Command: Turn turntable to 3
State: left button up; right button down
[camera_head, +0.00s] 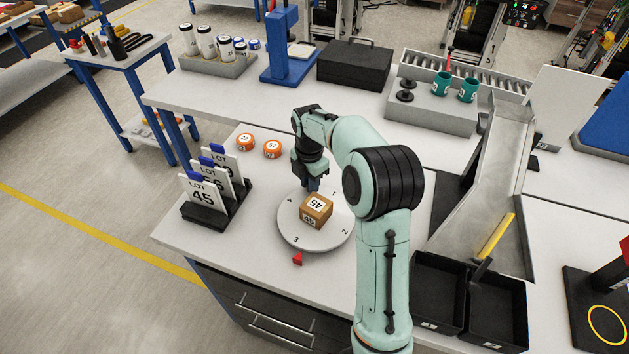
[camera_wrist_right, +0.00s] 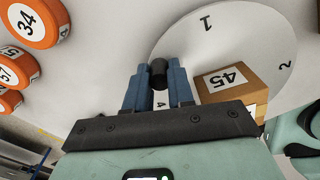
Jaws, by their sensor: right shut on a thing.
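The round white turntable (camera_head: 322,241) sits on the workbench, marked 1 to 4 around its rim. A cardboard box (camera_head: 316,210) labelled 45 rests on it. The red pointer (camera_head: 298,259) stands at the near edge, and the 3 lies close to it. I cannot tell if they line up exactly. My right gripper (camera_head: 311,184) is at the far side of the turntable, behind the box. In the right wrist view the gripper (camera_wrist_right: 158,85) is shut on a dark upright peg (camera_wrist_right: 158,68), near the 4 and beside the box. My left gripper is not in view.
Orange round pieces (camera_head: 271,149) lie behind left of the turntable. A rack of LOT cards (camera_head: 203,214) stands to the left. Black bins (camera_head: 437,292) and a metal chute (camera_head: 488,190) are to the right. The bench just left of the turntable is clear.

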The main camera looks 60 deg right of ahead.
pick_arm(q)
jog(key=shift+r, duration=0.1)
pick_arm(e)
jog(key=shift+w+a+r+n, duration=0.1)
jog(key=shift+w+a+n, duration=0.3)
jog(key=shift+n, duration=0.3)
jog(key=shift+w+a+n, duration=0.3)
jog(key=shift+a+n, duration=0.05)
jog(key=shift+n, duration=0.35)
jog(key=shift+a, duration=0.1)
jog(key=c, duration=1)
grip_release()
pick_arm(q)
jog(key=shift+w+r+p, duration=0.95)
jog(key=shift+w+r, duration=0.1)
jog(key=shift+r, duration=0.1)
pick_arm(e)
notch_tip(320, 180, up, 13)
jog(key=shift+r, duration=0.15)
